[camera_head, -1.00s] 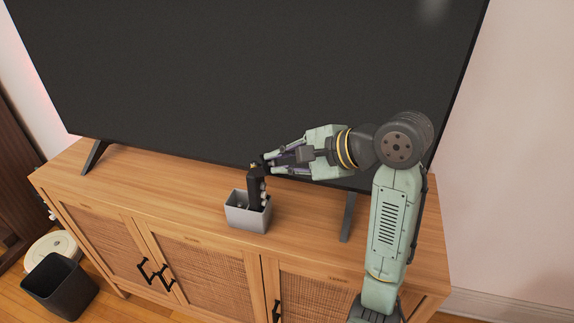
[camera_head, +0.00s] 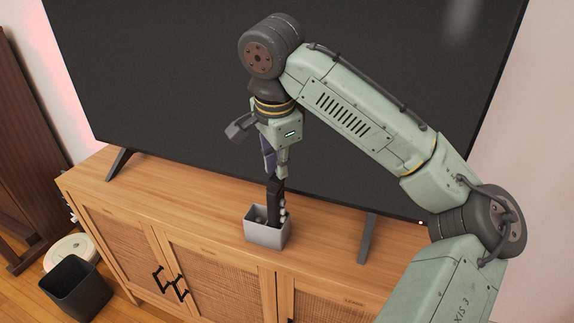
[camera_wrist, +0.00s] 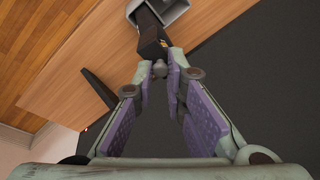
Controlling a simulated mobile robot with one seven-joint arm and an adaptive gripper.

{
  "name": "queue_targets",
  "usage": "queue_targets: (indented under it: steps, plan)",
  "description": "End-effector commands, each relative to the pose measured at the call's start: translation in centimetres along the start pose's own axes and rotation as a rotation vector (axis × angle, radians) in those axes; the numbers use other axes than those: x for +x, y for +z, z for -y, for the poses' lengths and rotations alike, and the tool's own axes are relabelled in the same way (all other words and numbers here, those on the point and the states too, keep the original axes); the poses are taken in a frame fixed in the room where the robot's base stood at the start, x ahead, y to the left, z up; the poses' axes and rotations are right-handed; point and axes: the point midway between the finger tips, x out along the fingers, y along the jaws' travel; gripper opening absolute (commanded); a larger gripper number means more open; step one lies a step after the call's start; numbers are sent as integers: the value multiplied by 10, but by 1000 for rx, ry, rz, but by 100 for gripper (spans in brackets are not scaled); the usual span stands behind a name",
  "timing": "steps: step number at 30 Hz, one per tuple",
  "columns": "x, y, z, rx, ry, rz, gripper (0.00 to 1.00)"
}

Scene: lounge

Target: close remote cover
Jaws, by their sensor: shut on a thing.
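The black remote (camera_head: 274,206) stands upright in a small grey open box on the cabinet. Small pale round shapes show along its right side; I cannot make out the cover clearly. My gripper (camera_head: 276,177) points down from above and is shut on the remote's upper end. In the wrist view, the fingertips (camera_wrist: 161,76) close around a small grey bit at the end of the dark remote (camera_wrist: 152,42). The remote's lower end is hidden inside the box. The grey box (camera_head: 265,237) also shows in the wrist view (camera_wrist: 177,12).
A large dark television (camera_head: 180,90) stands close behind the box, with a foot (camera_head: 367,238) to the right. The wooden cabinet (camera_head: 150,197) top is clear on the left. A black bin (camera_head: 76,288) and a round white device (camera_head: 70,250) are on the floor.

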Motion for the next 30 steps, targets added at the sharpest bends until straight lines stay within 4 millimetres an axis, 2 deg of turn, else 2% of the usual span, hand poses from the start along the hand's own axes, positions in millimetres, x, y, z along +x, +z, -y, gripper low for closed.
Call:
queue_targets:
  steps: [12, 30]
  plan:
    - [2, 9, 11, -50, 168, -126, 0]
    - [4, 10, 12, -59, 198, -147, 0]
